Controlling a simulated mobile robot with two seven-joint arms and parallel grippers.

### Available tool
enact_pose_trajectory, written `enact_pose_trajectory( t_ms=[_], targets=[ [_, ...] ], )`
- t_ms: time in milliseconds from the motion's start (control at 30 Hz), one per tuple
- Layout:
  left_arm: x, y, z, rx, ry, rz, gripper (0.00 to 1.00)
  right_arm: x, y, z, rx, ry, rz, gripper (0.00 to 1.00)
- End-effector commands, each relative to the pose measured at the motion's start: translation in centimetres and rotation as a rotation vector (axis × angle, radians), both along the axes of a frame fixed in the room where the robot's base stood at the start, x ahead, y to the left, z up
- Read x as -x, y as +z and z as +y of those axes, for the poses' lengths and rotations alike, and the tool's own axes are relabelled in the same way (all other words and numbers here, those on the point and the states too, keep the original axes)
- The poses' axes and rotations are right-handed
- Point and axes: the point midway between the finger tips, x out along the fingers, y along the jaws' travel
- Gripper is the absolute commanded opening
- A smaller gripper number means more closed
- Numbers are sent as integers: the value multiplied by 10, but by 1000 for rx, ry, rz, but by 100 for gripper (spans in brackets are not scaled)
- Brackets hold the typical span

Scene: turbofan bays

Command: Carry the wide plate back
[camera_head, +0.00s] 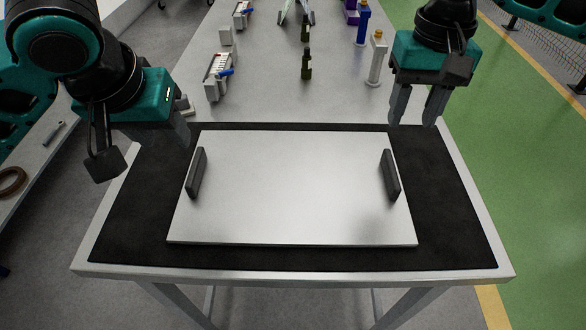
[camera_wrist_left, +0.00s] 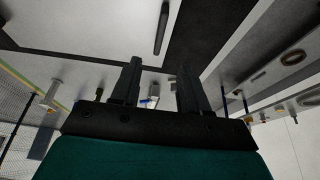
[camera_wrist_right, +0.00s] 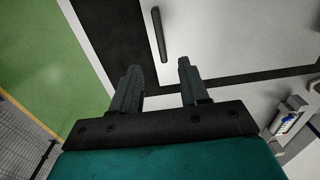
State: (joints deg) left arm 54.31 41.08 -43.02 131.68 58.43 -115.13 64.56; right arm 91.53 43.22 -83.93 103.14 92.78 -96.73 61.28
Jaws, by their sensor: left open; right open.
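The wide plate (camera_head: 292,190) is a pale metal sheet lying flat on a black mat (camera_head: 455,225) on the near table. It has a dark upright handle at its left end (camera_head: 196,173) and another at its right end (camera_head: 390,175). My left gripper (camera_head: 182,132) is open and empty near the plate's far left corner; its lower part is partly hidden by its own arm. The left handle also shows in the left wrist view (camera_wrist_left: 161,27). My right gripper (camera_head: 415,115) is open and empty beyond the plate's far right corner. The right handle shows in the right wrist view (camera_wrist_right: 158,34).
Behind the mat on the table stand a white post with an orange top (camera_head: 377,58), a blue bottle (camera_head: 362,24), a dark green bottle (camera_head: 306,64) and a white rack (camera_head: 217,77). A side bench with a brown tape roll (camera_head: 11,182) is at left. Green floor is at right.

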Motion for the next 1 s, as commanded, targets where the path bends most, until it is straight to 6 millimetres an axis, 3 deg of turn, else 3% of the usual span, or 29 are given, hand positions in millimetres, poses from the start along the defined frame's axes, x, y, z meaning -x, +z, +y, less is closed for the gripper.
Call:
enact_pose_trajectory(
  t_ms=[367,800,1000],
  targets=[
    [-5,-15,-1,4,-2,4,45,0,-15,0,1,1,0,45],
    [-36,-88,0,-1,1,4,45,0,-95,0,2,1,1,45],
    [-46,-111,-1,0,0,0,45,0,-120,0,1,2,0,45]
  ],
)
